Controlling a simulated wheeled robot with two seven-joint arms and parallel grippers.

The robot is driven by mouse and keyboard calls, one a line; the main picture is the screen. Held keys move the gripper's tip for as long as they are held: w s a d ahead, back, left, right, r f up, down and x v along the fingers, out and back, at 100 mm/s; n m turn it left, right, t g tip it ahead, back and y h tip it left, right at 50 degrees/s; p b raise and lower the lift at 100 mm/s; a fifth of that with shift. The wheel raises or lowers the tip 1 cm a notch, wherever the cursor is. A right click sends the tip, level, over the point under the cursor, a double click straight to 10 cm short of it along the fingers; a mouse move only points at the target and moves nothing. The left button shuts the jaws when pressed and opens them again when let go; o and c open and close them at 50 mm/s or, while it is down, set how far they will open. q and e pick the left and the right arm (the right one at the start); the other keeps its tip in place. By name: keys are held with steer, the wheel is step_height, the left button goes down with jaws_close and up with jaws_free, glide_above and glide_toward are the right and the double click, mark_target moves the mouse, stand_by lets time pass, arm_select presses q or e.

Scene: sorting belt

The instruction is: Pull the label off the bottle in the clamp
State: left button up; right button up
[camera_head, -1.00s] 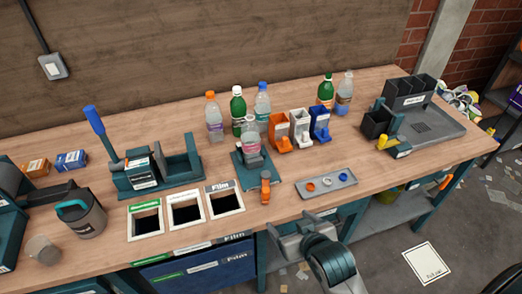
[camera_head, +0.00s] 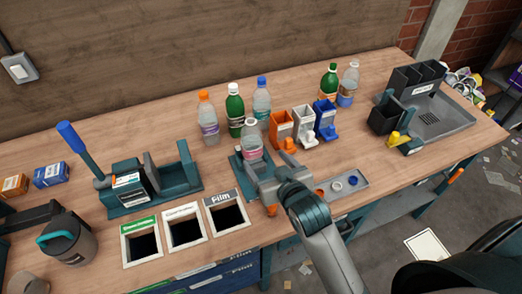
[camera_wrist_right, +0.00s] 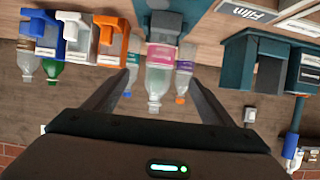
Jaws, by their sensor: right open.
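The clear bottle (camera_head: 251,137) with a white cap stands upright in the teal clamp (camera_head: 237,164). Its pink-and-white label (camera_head: 253,153) is on the lower part of the bottle. In the right wrist view, which is upside down, the bottle (camera_wrist_right: 159,80) and its label (camera_wrist_right: 161,54) lie between my spread fingers. My right gripper (camera_head: 262,176) is open and empty just in front of the clamp. It hides part of the clamp's front. Whether a finger touches the bottle cannot be told. My left gripper is not in view.
Several other bottles (camera_head: 236,112) stand behind the clamp. Orange, white and blue dispensers (camera_head: 303,129) are to its right. Bins with a Film opening (camera_head: 226,216) are at front left. A grey tray (camera_head: 360,178) with caps lies right of my gripper.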

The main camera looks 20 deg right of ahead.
mark_target(252, 154)
steer(key=shift+r, duration=0.2)
steer(key=shift+w, duration=0.1)
steer(key=p+x, duration=0.3)
steer(key=x, duration=1.4)
steer(key=shift+w+f+p, duration=0.1)
steer(key=shift+w+p, duration=0.05)
steer(key=shift+p, duration=0.2)
